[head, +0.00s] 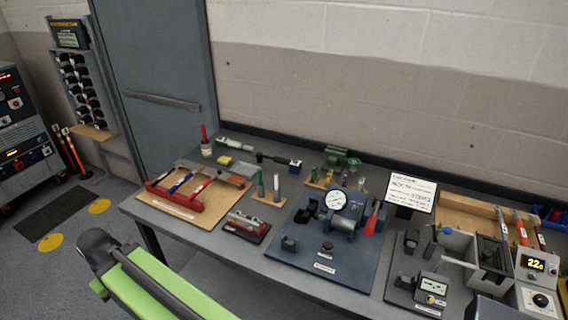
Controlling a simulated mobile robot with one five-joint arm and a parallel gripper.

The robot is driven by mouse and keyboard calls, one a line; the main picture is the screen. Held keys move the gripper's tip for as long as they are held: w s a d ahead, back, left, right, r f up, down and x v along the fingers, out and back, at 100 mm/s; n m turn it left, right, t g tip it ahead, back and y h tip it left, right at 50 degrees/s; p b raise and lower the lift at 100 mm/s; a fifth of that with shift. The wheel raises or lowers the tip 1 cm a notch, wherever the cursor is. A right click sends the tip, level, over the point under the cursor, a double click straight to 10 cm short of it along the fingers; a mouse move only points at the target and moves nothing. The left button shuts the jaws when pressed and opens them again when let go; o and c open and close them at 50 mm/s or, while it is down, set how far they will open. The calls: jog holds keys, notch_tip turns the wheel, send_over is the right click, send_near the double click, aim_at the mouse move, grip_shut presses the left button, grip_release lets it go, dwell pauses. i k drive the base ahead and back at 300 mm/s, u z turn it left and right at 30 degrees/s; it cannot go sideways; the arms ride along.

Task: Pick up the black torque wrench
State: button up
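A black bar-shaped tool (275,158) lies near the back of the grey workbench, left of centre. It has a dark head at its left end and a block with a blue patch at its right end. It looks like the black torque wrench, but it is too small to be sure. Nothing holds it. My green and black arm (165,287) reaches in at the bottom left, in front of the bench and well apart from the tool. I cannot make out my gripper's fingers.
A red rack (178,205) with hand tools stands on a board at the left. A blue plate (310,258) with a dial gauge (337,200) is at the centre. Orange-handled tools (521,232) and a meter (538,265) stand right. Floor is free left of the bench.

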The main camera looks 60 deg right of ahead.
aim_at(293, 168)
jog(key=i, duration=1.65)
